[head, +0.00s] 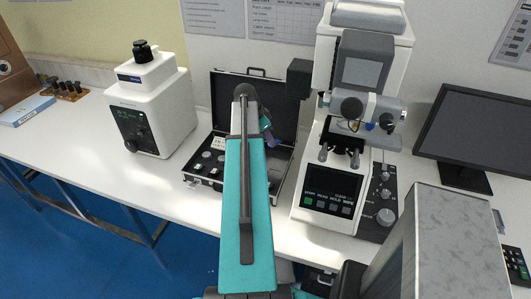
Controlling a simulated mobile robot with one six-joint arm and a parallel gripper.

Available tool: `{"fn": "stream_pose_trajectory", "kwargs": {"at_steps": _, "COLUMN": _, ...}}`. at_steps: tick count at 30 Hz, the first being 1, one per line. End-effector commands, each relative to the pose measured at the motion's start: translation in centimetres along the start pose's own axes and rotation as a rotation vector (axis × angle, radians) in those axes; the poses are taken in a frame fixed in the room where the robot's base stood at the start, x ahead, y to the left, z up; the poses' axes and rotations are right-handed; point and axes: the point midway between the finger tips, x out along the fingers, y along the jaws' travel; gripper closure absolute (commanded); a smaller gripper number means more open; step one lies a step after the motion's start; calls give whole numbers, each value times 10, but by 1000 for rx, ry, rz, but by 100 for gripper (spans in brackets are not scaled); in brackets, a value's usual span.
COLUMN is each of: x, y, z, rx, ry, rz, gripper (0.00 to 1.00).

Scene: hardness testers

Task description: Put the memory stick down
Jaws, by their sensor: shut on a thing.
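My teal arm (246,215) reaches up from the bottom middle of the head view, in front of an open black case. My gripper is not clearly visible; the arm covers the place behind it. A small grey-blue part shows just right of the arm's dark upper joint, with a small blue patch below it. I cannot tell whether these belong to my wrist or to something else. I cannot make out the memory stick.
The open case (201,172) holds several round pieces. A white tester (152,105) stands left, and a larger tester with a screen (327,205) stands right. A monitor (478,135) is at far right. The white bench (85,145) is bare at front left.

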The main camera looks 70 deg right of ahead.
Motion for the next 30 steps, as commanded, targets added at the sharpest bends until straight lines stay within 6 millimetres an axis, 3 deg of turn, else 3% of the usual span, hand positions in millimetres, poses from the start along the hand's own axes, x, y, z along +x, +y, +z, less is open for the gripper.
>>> {"fn": "stream_pose_trajectory", "kwargs": {"at_steps": 11, "x": 34, "y": 0, "z": 14, "rx": -1, "ry": 0, "rz": 1, "gripper": 100}}
{"fn": "stream_pose_trajectory", "kwargs": {"at_steps": 30, "x": 47, "y": 0, "z": 20, "rx": -1, "ry": -1, "rz": 2, "gripper": 100}}
